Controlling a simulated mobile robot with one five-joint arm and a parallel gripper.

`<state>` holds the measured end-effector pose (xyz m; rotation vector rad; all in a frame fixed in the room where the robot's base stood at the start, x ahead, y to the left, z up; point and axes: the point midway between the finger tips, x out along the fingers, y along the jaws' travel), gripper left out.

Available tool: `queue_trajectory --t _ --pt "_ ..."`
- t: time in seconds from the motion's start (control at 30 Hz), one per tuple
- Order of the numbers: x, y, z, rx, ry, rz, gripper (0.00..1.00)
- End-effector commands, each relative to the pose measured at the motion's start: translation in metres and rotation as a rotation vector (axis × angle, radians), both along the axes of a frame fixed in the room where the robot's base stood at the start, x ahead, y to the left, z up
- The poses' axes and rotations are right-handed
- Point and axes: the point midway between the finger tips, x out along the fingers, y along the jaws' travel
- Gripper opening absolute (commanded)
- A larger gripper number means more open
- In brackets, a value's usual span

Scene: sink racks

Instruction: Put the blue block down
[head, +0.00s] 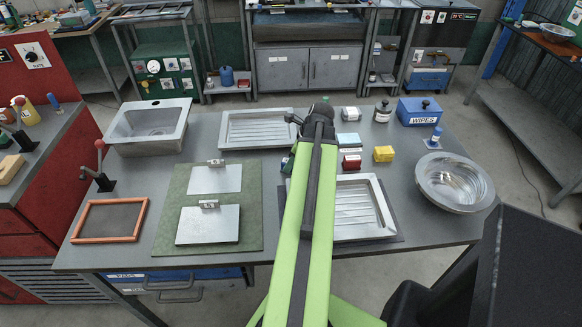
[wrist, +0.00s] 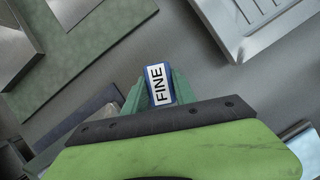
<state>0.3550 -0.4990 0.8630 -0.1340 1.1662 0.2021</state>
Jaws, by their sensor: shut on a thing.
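The blue block (wrist: 158,84) has a white label reading "FINE" and is held between the green fingers of my gripper (wrist: 157,92) in the wrist view. The gripper is shut on it. Bare grey table shows around the block in that view; I cannot tell how high the block is above it. In the head view my arm reaches across the middle of the table and its end hides the block and the fingers.
A drain tray (head: 257,113) lies at the back, and another (head: 388,222) at front right, partly behind my arm. A green mat (head: 168,235) with metal plates lies left. A red block (head: 352,162), a yellow block (head: 384,153) and a round basin (head: 484,190) stand right.

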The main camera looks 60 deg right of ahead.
Motion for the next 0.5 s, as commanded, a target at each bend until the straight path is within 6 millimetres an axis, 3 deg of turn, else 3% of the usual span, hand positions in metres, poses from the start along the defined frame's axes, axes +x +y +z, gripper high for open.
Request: queue_trajectory --t 0.23,0.27,0.4,0.5 --pt "-0.0007 -0.0006 -0.0029 -0.001 0.000 -0.001 0.00" --pt "-0.0008 -0.0006 -0.0017 -0.001 0.000 -0.001 0.35" --pt "-0.0008 -0.0006 -0.0010 0.000 0.000 -0.001 0.53" --pt "-0.0008 -0.0006 -0.0010 0.000 0.000 -0.001 0.54"
